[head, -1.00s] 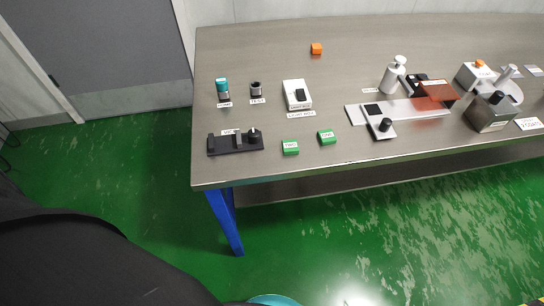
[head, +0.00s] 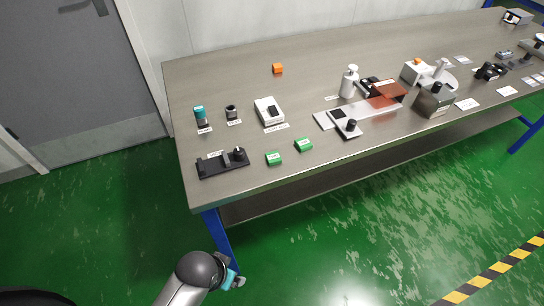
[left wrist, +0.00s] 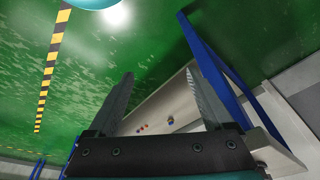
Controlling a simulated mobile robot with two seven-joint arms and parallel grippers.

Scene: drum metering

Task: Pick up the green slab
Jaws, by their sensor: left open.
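Two green slabs lie near the front edge of the steel table in the head view. One green slab (head: 274,158) is nearer the front left, and the other green slab (head: 304,145) is just right of and behind it. Both carry white labels too small to read. My left gripper (head: 235,281) is low in front of the table, below its top and well apart from the slabs. In the left wrist view the left gripper (left wrist: 158,76) is open with nothing between its fingers; no slab can be made out there. My right gripper is not in view.
A black holder (head: 222,163) lies left of the slabs, and a white box (head: 269,112) stands behind them. A flat plate with a black knob (head: 345,124) is to their right. The steel table (head: 225,80) has a blue leg (head: 219,232) near my left gripper.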

